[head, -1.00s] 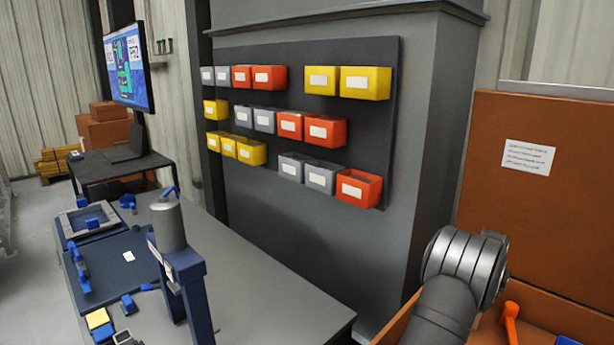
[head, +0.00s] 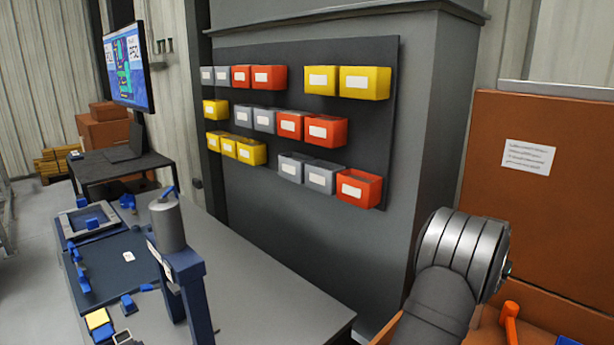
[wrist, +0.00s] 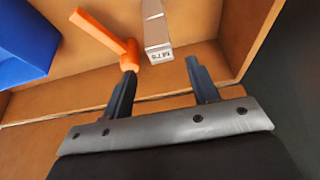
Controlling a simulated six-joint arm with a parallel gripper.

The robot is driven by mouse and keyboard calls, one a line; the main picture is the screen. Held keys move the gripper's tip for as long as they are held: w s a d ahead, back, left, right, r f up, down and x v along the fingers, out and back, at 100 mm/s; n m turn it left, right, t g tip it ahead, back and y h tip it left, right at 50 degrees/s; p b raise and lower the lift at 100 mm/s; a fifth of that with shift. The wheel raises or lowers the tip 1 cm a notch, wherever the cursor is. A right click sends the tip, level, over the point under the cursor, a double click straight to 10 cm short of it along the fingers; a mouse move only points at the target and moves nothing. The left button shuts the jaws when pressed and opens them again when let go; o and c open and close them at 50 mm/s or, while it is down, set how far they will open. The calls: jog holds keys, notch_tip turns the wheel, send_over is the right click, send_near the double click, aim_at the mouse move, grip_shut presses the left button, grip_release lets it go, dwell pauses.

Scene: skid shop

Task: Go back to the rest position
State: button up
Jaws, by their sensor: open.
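My gripper (wrist: 160,82) shows in the wrist view with its two dark fingers apart and nothing between them. It is over an orange-brown wooden box (wrist: 60,115). An orange hammer-shaped tool (wrist: 115,38) lies just beyond the left fingertip; I cannot tell if they touch. A grey metal piece with a printed label (wrist: 157,35) lies ahead of the gap between the fingers. In the head view my gripper is out of sight; only part of my arm shows at the lower right.
A blue object (wrist: 22,45) is at the wrist view's left. In the head view, a grey workbench (head: 265,295) holds a blue press-like stand (head: 188,270) and small blue parts. Yellow, red and grey bins (head: 365,83) hang on a wall panel. The bench's right part is clear.

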jog(key=x, duration=0.9)
jog(key=shift+w+f, duration=0.1)
jog(key=shift+f, duration=0.25)
jog(key=r, duration=0.5)
jog(key=shift+s+d+r, duration=0.15)
jog(key=shift+s+d, duration=0.1)
jog(key=shift+s, duration=0.15)
jog(key=s+d+r, duration=0.3)
jog(key=s+r, duration=0.3)
jog(key=s, duration=0.5)
jog(key=s+a+f, duration=0.6)
jog(key=s+f, duration=0.1)
jog(key=s, duration=0.4)
jog(key=shift+n, duration=0.4)
notch_tip(320, 180, down, 10)
jog(key=shift+a+f, duration=0.1)
jog(key=shift+a, duration=0.05)
notch_tip(320, 180, up, 9)
jog(key=w+d+r, duration=0.5)
jog(key=w+r, duration=0.1)
jog(key=w, duration=0.2)
